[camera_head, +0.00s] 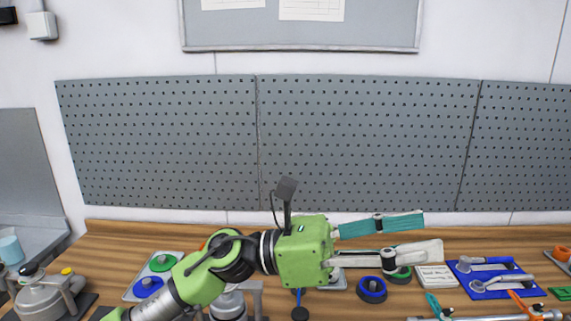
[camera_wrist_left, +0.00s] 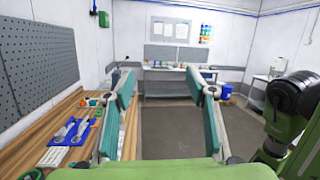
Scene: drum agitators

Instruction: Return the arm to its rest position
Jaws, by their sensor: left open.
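My left arm comes in from the lower left in the head view, green and grey. Its gripper (camera_head: 432,235) points to the right above the wooden bench. The two fingers, one teal and one pale, are spread apart with nothing between them. The left wrist view also shows the open gripper (camera_wrist_left: 166,86), its fingers wide apart with the room's floor and far bench visible between them. My right gripper does not show in either view.
The wooden bench (camera_head: 130,240) runs under a grey pegboard (camera_head: 360,140). On it are a blue tray with tools (camera_head: 465,268), a blue-black ring (camera_head: 371,290), a white tray (camera_head: 128,296) and a metal vessel (camera_head: 40,298). The floor (camera_wrist_left: 185,125) beside the bench is clear.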

